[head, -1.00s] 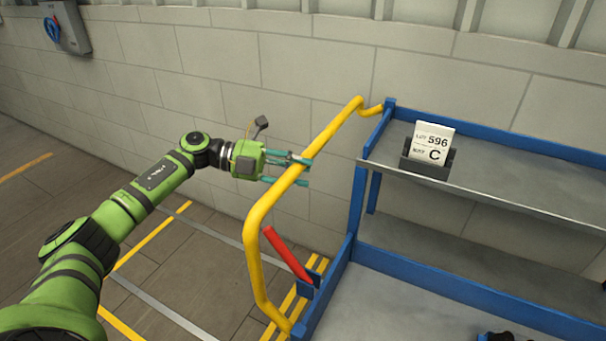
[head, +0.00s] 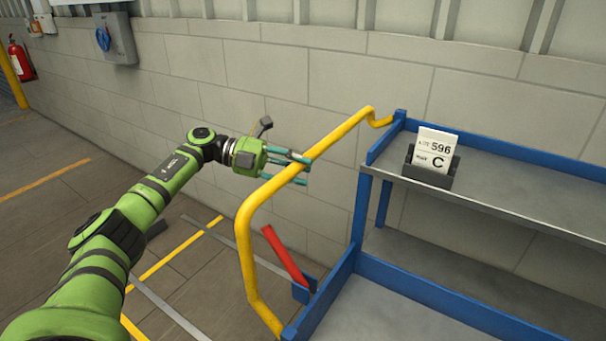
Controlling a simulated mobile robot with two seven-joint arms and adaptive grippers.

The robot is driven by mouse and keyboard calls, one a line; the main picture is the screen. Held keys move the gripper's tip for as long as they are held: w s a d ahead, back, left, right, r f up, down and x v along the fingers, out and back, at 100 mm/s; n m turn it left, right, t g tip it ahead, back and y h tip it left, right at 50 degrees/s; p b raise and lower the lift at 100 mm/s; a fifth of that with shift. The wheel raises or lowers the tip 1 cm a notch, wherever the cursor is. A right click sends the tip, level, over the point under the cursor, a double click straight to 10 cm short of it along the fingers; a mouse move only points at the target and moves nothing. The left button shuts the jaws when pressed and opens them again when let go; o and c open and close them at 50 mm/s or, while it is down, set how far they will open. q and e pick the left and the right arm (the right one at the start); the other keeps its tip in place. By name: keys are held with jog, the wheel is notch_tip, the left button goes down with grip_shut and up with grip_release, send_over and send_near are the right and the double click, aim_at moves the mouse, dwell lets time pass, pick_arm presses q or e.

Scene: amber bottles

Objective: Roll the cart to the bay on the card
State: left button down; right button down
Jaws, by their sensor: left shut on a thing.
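The cart has blue frame rails (head: 357,210), grey shelves (head: 490,184) and a yellow push handle (head: 245,228) on its left side. My left gripper (head: 300,171) is shut on the upper slanting part of the yellow handle, with its teal fingers around the bar. A white card (head: 436,148) reading "LOT 596" and the letter C stands in a dark holder (head: 430,180) on the top shelf. A red lever (head: 285,256) stands tilted at the cart's lower left corner. My right gripper is out of view.
A grey block wall (head: 270,85) runs behind the cart. A grey switch box (head: 116,40) and a red fire extinguisher (head: 21,60) are at the upper left. Yellow floor lines (head: 172,250) and a grey strip (head: 165,305) mark the open floor at left.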

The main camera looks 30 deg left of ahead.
pick_arm(q)
jog(key=shift+a, duration=0.1)
jog(key=shift+r, duration=0.1)
jog(key=c, duration=0.8)
grip_release()
jog(key=shift+o, duration=0.2)
jog(key=shift+a, duration=0.1)
jog(key=v, duration=1.1)
jog(key=shift+s+a, duration=0.2)
jog(key=shift+a, duration=0.15)
